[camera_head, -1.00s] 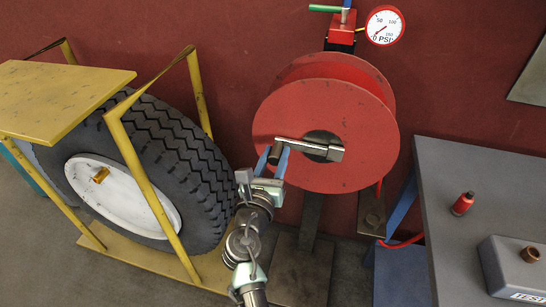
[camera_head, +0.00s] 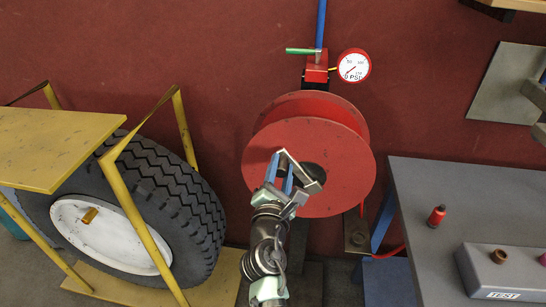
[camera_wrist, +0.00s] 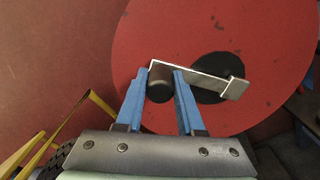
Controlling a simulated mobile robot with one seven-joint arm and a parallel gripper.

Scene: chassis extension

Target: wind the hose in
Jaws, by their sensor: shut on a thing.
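The red hose reel (camera_head: 335,190) stands against the wall in the middle of the head view. Its metal crank (camera_head: 303,172) runs from the dark hub to the upper left. My gripper (camera_head: 280,172) is shut on the crank's dark handle. In the wrist view, the blue fingers of my gripper (camera_wrist: 162,80) sit on both sides of the handle (camera_wrist: 160,88), and the crank bar (camera_wrist: 200,72) reaches right across the red disc (camera_wrist: 250,45). A short red hose length (camera_head: 390,252) shows at the reel's lower right. Any hose wound between the discs is hidden.
A truck tyre (camera_head: 170,200) in a yellow frame (camera_head: 130,205) stands at the left. A pressure gauge (camera_head: 354,65) is above the reel.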

